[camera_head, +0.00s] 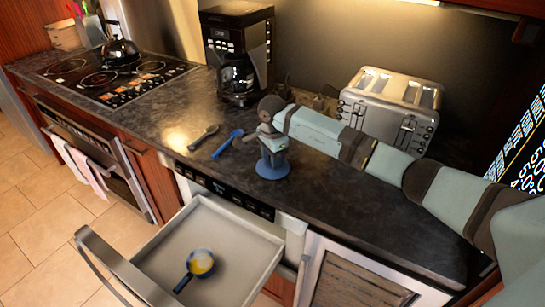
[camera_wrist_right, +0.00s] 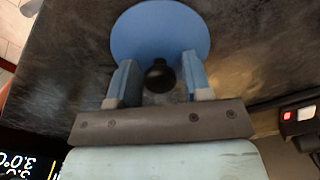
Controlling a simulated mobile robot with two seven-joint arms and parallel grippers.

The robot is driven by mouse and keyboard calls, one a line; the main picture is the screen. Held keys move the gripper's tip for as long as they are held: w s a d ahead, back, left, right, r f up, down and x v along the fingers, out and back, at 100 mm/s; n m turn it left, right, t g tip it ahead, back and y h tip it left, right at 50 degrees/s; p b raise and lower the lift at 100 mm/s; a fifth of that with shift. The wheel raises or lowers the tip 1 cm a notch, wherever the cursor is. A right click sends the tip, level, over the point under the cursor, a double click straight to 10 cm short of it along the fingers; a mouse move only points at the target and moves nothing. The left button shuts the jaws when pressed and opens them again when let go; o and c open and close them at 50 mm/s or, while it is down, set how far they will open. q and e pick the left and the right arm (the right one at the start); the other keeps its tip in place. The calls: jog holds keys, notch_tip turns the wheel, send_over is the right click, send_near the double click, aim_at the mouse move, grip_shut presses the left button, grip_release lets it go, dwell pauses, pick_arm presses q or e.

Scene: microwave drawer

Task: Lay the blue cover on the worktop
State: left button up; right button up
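The blue cover (camera_head: 272,171) is a round disc at the front part of the dark worktop (camera_head: 330,190), above the open drawer, and it appears to lie flat there. In the right wrist view the cover (camera_wrist_right: 160,28) shows a black knob (camera_wrist_right: 158,76). My right gripper (camera_head: 271,155) is right over the cover and points down. Its two fingers (camera_wrist_right: 157,72) stand apart on either side of the knob, with a gap visible on both sides. My left gripper is not in view.
The open microwave drawer (camera_head: 254,237) holds a small blue pan (camera_head: 200,263) with yellow contents. A grey spoon (camera_head: 204,136) and a blue utensil (camera_head: 227,143) lie left of the cover. A coffee maker (camera_head: 238,55) and toaster (camera_head: 390,105) stand behind. Worktop is clear front right.

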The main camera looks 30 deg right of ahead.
jog(key=shift+o, duration=0.5)
jog(key=shift+r, duration=0.15)
notch_tip(320, 180, up, 12)
jog(key=b, duration=0.1)
dwell(0.5)
